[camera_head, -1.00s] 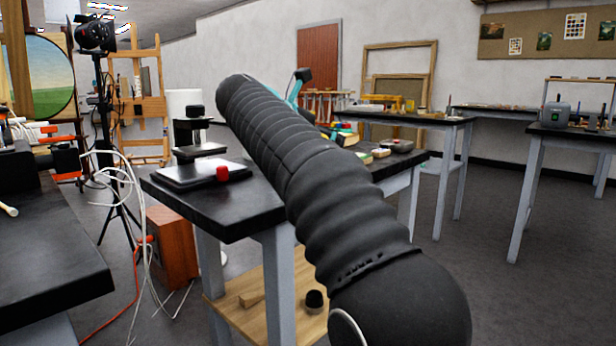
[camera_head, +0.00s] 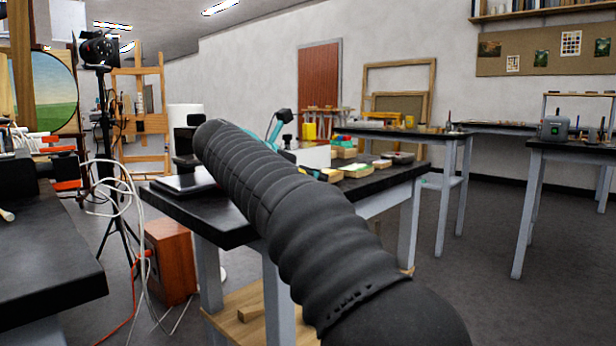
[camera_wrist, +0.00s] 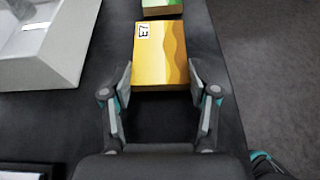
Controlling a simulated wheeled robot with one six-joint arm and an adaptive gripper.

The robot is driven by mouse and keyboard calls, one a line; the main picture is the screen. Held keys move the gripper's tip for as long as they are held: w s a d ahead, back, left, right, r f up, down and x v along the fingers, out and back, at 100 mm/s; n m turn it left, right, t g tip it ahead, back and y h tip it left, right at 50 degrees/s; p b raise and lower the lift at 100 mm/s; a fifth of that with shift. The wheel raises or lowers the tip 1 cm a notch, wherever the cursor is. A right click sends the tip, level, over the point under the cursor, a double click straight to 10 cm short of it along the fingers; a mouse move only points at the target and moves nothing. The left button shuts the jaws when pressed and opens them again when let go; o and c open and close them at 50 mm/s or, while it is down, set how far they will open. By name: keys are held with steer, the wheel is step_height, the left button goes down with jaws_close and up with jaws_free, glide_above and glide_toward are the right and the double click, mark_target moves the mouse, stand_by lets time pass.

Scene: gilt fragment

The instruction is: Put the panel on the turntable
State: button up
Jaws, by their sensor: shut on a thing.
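In the wrist view, a yellow-gold panel (camera_wrist: 161,52) with wavy bands and a small white label lies between the fingers of my gripper (camera_wrist: 161,82). The fingers are shut on the sides of its near end. The panel appears to be at the black table's top; I cannot tell whether it is lifted. In the head view my black sleeved arm hides most of the gripper. I cannot make out the turntable with certainty.
A pale, slope-walled box (camera_wrist: 45,45) stands left of the panel. A green-topped block (camera_wrist: 162,5) lies just beyond it. Other coloured blocks (camera_head: 357,170) lie on the black table (camera_head: 225,228). A flat black device (camera_head: 183,184) is at its left end. Open floor lies right.

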steer(key=shift+f, duration=0.2)
steer(key=o, duration=1.2)
steer(key=shift+c, duration=0.2)
steer(key=shift+f+b, duration=0.2)
steer(key=shift+b, duration=0.5)
steer(key=s+a+r+p, duration=0.1)
steer(key=r, duration=0.1)
steer(key=s+a+r+p, duration=0.1)
steer(key=s+a+p, duration=0.1)
steer(key=shift+r, duration=0.4)
steer(key=p+v, duration=0.1)
steer(key=v, duration=0.6)
steer(key=shift+s+a+p, duration=0.15)
steer(key=shift+s+p, duration=0.05)
steer(key=shift+p, duration=0.15)
steer(key=shift+s+a+r, duration=0.2)
steer(key=shift+s+a, duration=0.15)
steer(key=shift+s, duration=0.15)
